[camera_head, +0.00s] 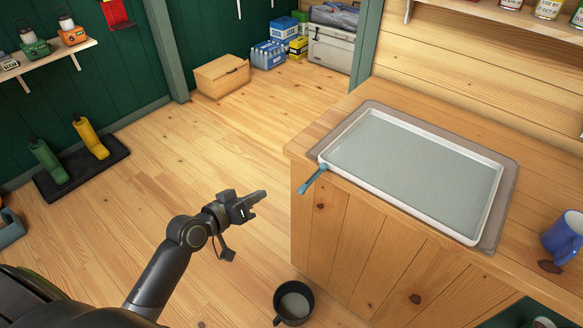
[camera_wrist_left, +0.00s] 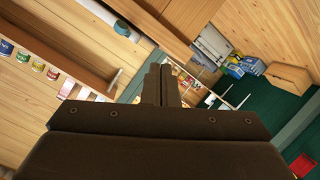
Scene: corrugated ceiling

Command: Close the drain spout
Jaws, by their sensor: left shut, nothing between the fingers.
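The blue drain spout (camera_head: 313,181) sticks out from the left corner of the white-rimmed tray (camera_head: 415,221) on the wooden counter. It angles down past the counter edge. No stream from it is visible. The spout also shows in the left wrist view (camera_wrist_left: 122,27), above and left of the fingers. My left gripper (camera_head: 262,197) is shut and empty, left of the spout and apart from it, in front of the counter's side. Its closed fingers also show in the left wrist view (camera_wrist_left: 160,86). My right gripper is not in view.
A dark pot (camera_head: 280,304) stands on the floor by the counter's base. A blue mug (camera_head: 563,236) stands at the counter's right. A black mat (camera_head: 85,172) with green and yellow items, a wooden box (camera_head: 222,77) and a shelf (camera_head: 45,58) are farther left. The floor between is clear.

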